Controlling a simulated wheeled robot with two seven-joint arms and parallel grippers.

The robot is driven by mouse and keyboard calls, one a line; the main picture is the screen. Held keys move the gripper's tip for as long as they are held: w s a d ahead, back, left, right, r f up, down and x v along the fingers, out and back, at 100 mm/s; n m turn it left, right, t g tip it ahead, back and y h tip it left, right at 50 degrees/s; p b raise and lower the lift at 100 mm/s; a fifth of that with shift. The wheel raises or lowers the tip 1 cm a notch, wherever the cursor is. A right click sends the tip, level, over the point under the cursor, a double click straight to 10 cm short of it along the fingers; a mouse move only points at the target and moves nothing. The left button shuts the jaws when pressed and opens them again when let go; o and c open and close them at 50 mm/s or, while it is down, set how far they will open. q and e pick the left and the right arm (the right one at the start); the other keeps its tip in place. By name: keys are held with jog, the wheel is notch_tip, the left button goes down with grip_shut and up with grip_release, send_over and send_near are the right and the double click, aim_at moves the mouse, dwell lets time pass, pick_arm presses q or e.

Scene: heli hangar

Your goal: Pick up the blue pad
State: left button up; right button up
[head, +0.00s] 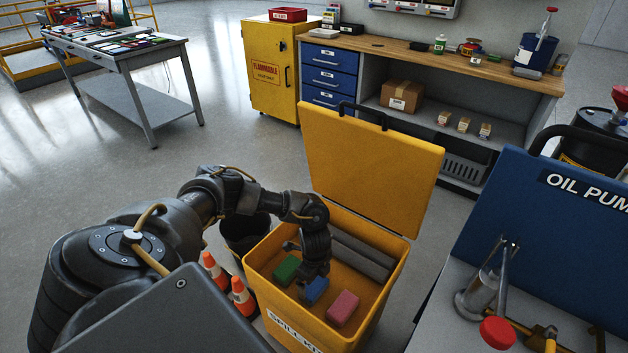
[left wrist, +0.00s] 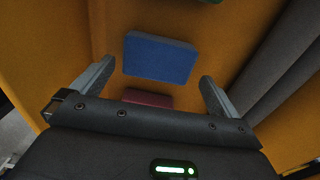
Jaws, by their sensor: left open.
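The blue pad (head: 314,291) lies on the floor of the yellow spill kit bin (head: 393,281), between a green pad (head: 286,269) and a pink pad (head: 342,308). My left gripper (head: 306,274) reaches down into the bin, above the blue pad, and partly hides it in the head view. In the left wrist view the blue pad (left wrist: 160,57) shows ahead, between and beyond the two open fingertips (left wrist: 157,75). The fingers look apart from it. The pink pad (left wrist: 147,97) shows partly behind the gripper body. My right gripper is not in view.
Grey rolls (head: 362,255) lie along the bin's far side. The bin's yellow lid (head: 368,165) stands open behind it. Orange cones (head: 242,296) and a black bucket (head: 245,233) stand left of the bin. A blue oil pump panel (head: 540,235) stands to the right.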

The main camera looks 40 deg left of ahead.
aim_at(314, 285)
pick_arm(q)
notch_tip(314, 285, down, 5)
jog(key=shift+s+r+b, duration=0.1)
jog(key=shift+b, duration=0.3)
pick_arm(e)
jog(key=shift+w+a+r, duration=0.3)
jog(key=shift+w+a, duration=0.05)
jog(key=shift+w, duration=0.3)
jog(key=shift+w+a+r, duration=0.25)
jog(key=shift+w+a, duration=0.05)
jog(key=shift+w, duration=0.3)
pick_arm(q)
jog(key=c, duration=0.7)
jog(key=shift+r, duration=0.15)
jog(key=shift+r, duration=0.35)
notch_tip(314, 285, up, 9)
jog(key=shift+r+p, duration=0.1)
jog(key=shift+p, duration=0.95)
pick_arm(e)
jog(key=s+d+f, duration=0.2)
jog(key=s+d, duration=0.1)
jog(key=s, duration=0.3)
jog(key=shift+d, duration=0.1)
